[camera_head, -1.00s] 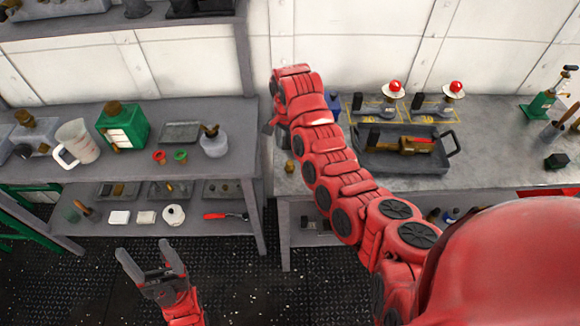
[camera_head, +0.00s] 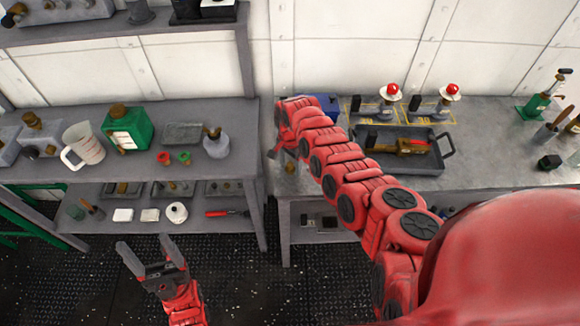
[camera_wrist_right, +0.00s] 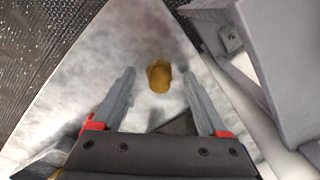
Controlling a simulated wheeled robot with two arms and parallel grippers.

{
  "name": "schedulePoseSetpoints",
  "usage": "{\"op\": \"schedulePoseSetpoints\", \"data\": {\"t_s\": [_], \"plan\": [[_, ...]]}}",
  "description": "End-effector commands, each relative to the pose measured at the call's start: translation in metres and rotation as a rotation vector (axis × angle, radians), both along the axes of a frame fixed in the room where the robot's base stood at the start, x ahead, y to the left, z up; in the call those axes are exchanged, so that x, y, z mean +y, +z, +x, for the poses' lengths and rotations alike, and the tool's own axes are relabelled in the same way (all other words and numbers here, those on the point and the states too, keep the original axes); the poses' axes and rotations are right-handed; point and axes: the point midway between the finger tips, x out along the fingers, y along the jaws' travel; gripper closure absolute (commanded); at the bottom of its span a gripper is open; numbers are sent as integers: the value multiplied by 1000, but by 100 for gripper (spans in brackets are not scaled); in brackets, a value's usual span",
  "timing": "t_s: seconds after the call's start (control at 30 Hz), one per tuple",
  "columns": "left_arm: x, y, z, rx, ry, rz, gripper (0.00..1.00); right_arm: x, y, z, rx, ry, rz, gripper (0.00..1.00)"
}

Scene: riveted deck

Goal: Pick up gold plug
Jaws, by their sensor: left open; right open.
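The gold plug (camera_wrist_right: 159,76) stands on the grey bench top (camera_wrist_right: 125,45) in the right wrist view, centred between the fingertips of my right gripper (camera_wrist_right: 160,74). The two fingers are apart on either side of it, with a gap on each side. I cannot tell how far above the bench the tips are. In the head view the right gripper (camera_head: 281,158) points down at the left end of the right bench, and my arm largely hides the plug there. My left gripper (camera_head: 144,242) is open and empty above the dark floor.
On the right bench, a dark tray (camera_head: 372,157) holds a brass tool, with red-topped items (camera_head: 390,92) behind it. A blue box (camera_head: 326,103) is behind my right arm. The left shelf holds a green can (camera_head: 125,130) and a jug (camera_head: 84,145). A gap separates the benches.

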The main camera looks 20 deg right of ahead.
Motion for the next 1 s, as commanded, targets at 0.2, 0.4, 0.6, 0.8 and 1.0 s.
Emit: {"op": "schedulePoseSetpoints", "data": {"t_s": [0.2, 0.4, 0.6, 0.8, 1.0], "plan": [[0, 0, 0, 0, 0, 0, 28, 0, 0, 0, -1, -1, 0, 24], [0, 0, 0, 0, 0, 0, 28, 0, 0, 0, -1, -1, 0, 58], [0, 0, 0, 0, 0, 0, 28, 0, 0, 0, -1, -1, 0, 94], [0, 0, 0, 0, 0, 0, 28, 0, 0, 0, -1, -1, 0, 100], [0, 0, 0, 0, 0, 0, 28, 0, 1, 1, -1, -1, 0, 100]]}}
